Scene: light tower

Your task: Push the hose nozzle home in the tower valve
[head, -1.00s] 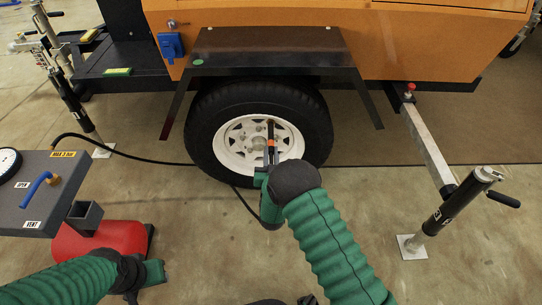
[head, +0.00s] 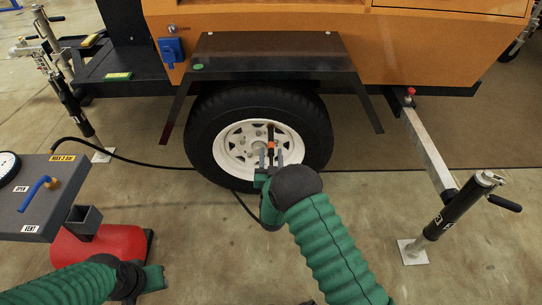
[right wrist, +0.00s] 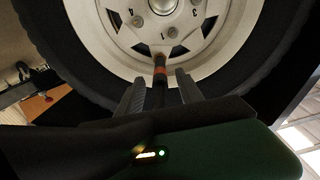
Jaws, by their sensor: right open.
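The hose nozzle (head: 270,140) is a dark stick with an orange band, in front of the white wheel rim. The right wrist view shows the nozzle (right wrist: 160,75) with its far end against the rim, below the hub. The valve is hidden there, so I cannot tell how deeply the nozzle sits. My right gripper (head: 271,160) is open, with one finger on each side of the nozzle; in the right wrist view the fingers (right wrist: 158,92) stand apart from it. My left gripper (head: 154,277) is low at the left, away from the wheel; its jaws are unclear.
The black tyre (head: 201,125) sits under a dark fender (head: 270,55) with slanted struts. A black hose (head: 130,157) runs from the grey panel (head: 65,222) above a red tank (head: 100,245) towards the wheel. A jack leg (head: 455,210) stands right; floor between is clear.

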